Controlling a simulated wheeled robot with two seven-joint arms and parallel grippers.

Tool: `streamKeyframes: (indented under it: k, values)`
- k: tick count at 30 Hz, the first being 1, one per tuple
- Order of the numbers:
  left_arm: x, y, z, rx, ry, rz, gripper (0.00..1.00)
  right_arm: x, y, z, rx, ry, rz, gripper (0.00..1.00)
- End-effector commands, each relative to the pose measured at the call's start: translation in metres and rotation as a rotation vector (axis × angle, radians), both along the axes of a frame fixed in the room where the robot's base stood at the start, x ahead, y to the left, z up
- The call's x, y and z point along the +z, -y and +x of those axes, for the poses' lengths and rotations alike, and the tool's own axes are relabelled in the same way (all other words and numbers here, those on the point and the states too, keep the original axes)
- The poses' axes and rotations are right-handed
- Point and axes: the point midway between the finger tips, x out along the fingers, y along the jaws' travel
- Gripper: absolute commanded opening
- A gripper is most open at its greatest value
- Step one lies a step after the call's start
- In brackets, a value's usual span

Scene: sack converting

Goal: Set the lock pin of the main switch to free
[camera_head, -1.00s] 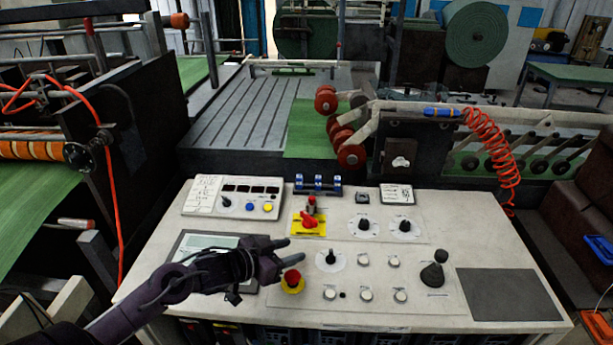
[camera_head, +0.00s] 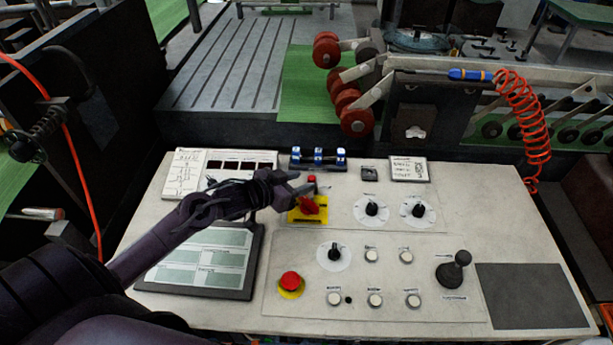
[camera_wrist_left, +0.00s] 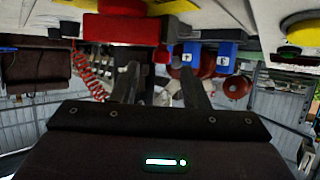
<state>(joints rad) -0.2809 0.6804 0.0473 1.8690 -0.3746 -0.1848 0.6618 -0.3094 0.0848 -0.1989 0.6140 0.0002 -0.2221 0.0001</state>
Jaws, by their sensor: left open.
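The main switch (camera_head: 309,207) is a red rotary handle on a yellow plate, in the upper middle of the control panel. A small red-topped pin (camera_head: 311,180) stands just behind it; I take it for the lock pin, and cannot tell its setting. My left gripper (camera_head: 303,183) is open, with its fingertips right beside the pin and above the switch's left side. I cannot tell whether they touch it. In the left wrist view the open fingers (camera_wrist_left: 160,78) point toward a large red part (camera_wrist_left: 120,29) near the yellow plate. My right gripper is not in view.
Blue-and-white switches (camera_head: 318,158) stand behind the main switch. Black knobs (camera_head: 371,209) lie to its right. A red emergency button (camera_head: 290,283), white buttons (camera_head: 375,299) and a joystick (camera_head: 453,269) are nearer. A dark-framed display (camera_head: 205,257) lies under my forearm.

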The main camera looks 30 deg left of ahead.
Motion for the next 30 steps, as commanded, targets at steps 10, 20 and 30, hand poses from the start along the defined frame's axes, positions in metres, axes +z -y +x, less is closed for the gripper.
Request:
streamKeyframes:
  k: [10,20,30]
  values:
    - [-0.011,0.009,0.025,0.001,0.001,0.001,0.41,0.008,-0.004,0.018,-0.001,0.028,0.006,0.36]
    - [-0.011,0.009,0.026,0.0,0.0,0.001,0.31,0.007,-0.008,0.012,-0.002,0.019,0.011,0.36]
    - [-0.011,0.009,0.026,0.0,0.0,0.001,0.0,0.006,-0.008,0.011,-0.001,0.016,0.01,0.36]
